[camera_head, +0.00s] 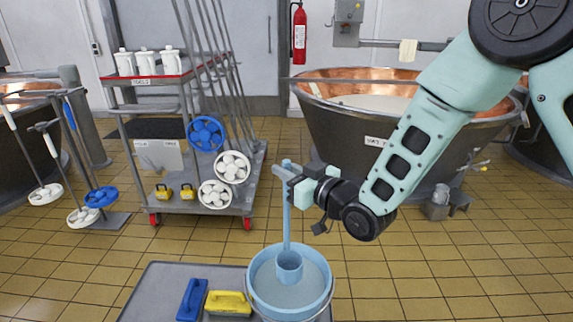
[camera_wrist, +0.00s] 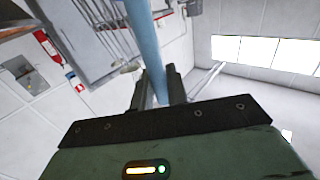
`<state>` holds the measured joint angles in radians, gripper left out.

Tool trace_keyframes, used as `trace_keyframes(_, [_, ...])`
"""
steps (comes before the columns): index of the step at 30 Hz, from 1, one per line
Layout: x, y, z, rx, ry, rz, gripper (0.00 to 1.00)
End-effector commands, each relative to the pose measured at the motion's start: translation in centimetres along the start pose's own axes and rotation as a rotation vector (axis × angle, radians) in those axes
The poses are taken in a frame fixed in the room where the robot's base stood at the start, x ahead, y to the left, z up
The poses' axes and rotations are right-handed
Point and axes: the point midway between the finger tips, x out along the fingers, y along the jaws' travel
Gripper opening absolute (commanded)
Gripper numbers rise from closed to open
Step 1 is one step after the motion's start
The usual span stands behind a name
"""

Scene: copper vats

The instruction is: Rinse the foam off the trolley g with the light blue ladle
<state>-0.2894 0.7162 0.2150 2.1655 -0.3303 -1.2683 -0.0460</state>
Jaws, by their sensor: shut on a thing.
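The light blue ladle has a long upright handle (camera_head: 287,222) and a cup (camera_head: 289,267) at its lower end. The cup is inside a light blue bucket (camera_head: 255,298) at the bottom of the head view. My gripper (camera_head: 292,180) is shut on the upper handle, above the bucket. In the wrist view the handle (camera_wrist: 147,45) passes between the fingers of my gripper (camera_wrist: 158,88). A grey trolley (camera_head: 196,172) with a red-edged top stands at the back left. No mark "g" is readable on it, and I cannot make out foam.
A grey surface (camera_head: 150,292) in front holds a blue brush (camera_head: 192,300) and a yellow brush (camera_head: 229,303) beside the bucket. White jugs (camera_head: 145,62) stand on the trolley. A copper vat (camera_head: 350,130) stands behind my arm. Tiled floor is clear between.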

Motion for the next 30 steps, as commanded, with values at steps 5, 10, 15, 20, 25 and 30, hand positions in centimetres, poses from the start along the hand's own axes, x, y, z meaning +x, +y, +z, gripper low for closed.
trace_keyframes(5, [0.0,0.1,3.4,0.0,0.001,0.001,0.0])
trace_keyframes(10, [0.0,0.1,5.8,0.0,0.001,0.001,0.0])
trace_keyframes(15, [0.0,0.1,8.2,0.0,0.001,0.001,0.0])
trace_keyframes(20, [0.0,0.1,10.5,0.0,0.001,0.001,0.0])
trace_keyframes(25, [0.0,0.1,12.7,0.0,0.002,0.001,0.0])
trace_keyframes(30, [0.0,0.1,13.7,-0.001,0.002,0.001,0.0])
